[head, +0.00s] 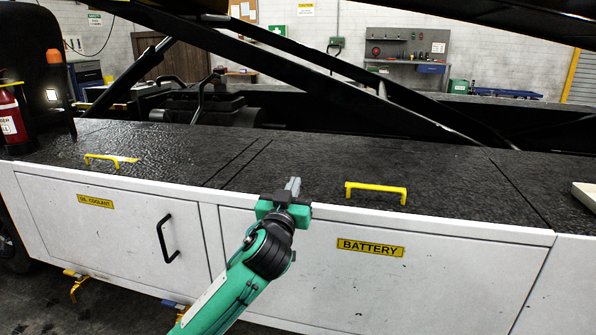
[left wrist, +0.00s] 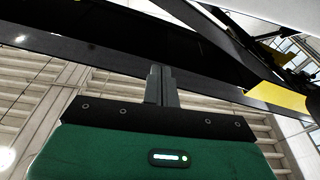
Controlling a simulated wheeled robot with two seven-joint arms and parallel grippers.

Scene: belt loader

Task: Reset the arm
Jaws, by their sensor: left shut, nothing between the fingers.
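My left gripper (head: 293,186) is green and black and stands in front of the top edge of the white battery compartment (head: 380,280). Its fingers point up and are together, with nothing between them. In the left wrist view the closed fingers (left wrist: 161,86) stand above the green gripper body, with dark beams behind them. My right gripper is in neither view.
Yellow handles (head: 376,190) and (head: 110,159) stand on the black textured top (head: 330,165). A black door handle (head: 165,240) is on the oil coolant door (head: 100,215). A red extinguisher (head: 10,120) stands at the left. Dark beams (head: 300,60) cross above the top.

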